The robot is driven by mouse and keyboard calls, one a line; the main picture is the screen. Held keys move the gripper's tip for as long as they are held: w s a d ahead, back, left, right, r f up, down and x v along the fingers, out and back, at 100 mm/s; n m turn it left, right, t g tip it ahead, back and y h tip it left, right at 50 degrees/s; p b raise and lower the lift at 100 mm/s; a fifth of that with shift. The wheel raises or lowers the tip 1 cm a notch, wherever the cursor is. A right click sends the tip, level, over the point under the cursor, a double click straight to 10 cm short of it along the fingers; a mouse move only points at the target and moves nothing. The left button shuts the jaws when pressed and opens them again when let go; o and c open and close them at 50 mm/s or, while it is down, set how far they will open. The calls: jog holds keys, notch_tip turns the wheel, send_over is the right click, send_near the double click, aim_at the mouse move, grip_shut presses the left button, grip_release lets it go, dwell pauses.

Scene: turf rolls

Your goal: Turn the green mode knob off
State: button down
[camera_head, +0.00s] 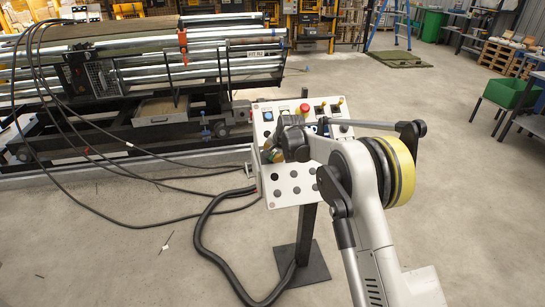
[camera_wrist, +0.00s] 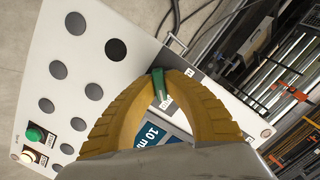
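The green mode knob (camera_wrist: 161,88) is on the face of the white control panel (camera_wrist: 105,25). In the wrist view it sits between the tips of my yellow-fingered gripper (camera_wrist: 161,76). The fingers close in on it from both sides and appear to touch it. In the head view the control panel (camera_head: 284,189) stands on a dark post, and my gripper (camera_head: 275,154) is at its left part. My arm hides much of the panel's middle there. The knob's pointing direction is hard to read.
The panel also carries a red emergency button (camera_head: 304,108), a blue button (camera_head: 268,116), a green button (camera_wrist: 33,134) and several grey round caps. A machine with metal pipes (camera_head: 150,60) stands behind. Black cables (camera_head: 205,225) run on the floor.

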jog(key=shift+n, duration=0.3)
jog(key=n+p, duration=0.1)
jog(key=n, duration=0.2)
jog(key=shift+h, duration=0.3)
jog(key=shift+n+h+p, duration=0.3)
jog(key=shift+n+p, duration=0.1)
jog(key=shift+n, duration=2)
jog(key=c, duration=1.5)
grip_release()
jog(key=shift+o, duration=0.2)
jog(key=v, duration=1.2)
